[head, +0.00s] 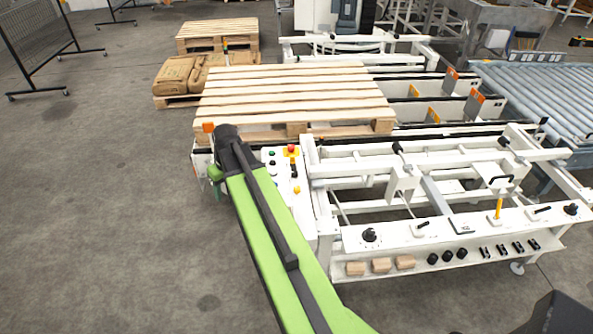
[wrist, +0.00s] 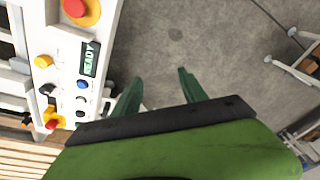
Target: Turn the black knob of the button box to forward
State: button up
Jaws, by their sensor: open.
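The button box (head: 283,181) is a white panel beside the arm's end in the head view. It also fills the upper left of the wrist view (wrist: 66,50). Its black knob (wrist: 47,88) sits between an orange button (wrist: 43,61) and a red button on yellow (wrist: 52,124). The knob shows small in the head view (head: 294,172); which way it points is too small to tell. My gripper (wrist: 160,90) is open and empty, its dark green fingers apart over bare floor, to the right of the box. In the head view the fingers are mostly hidden by my arm.
The box also carries a READY display (wrist: 90,58), a blue button (wrist: 82,84) and a larger red button (wrist: 80,8). A wooden pallet (head: 300,95) lies just behind it. A white frame (head: 430,165) stands to its right.

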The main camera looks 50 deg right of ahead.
jog(key=s+d+t, duration=0.1)
jog(key=d+t, duration=0.1)
jog(key=d, duration=1.7)
jog(key=m+h, duration=0.1)
send_near(295, 172)
jog(key=shift+t, duration=0.3)
jog(key=b+x, duration=0.3)
jog(key=b, duration=0.2)
jog(key=b+x, duration=0.2)
jog(key=b, duration=0.4)
jog(key=b+x, duration=0.3)
jog(key=b, duration=0.2)
jog(key=shift+s+f, duration=0.15)
jog(key=shift+f, duration=0.25)
jog(key=shift+r, duration=0.15)
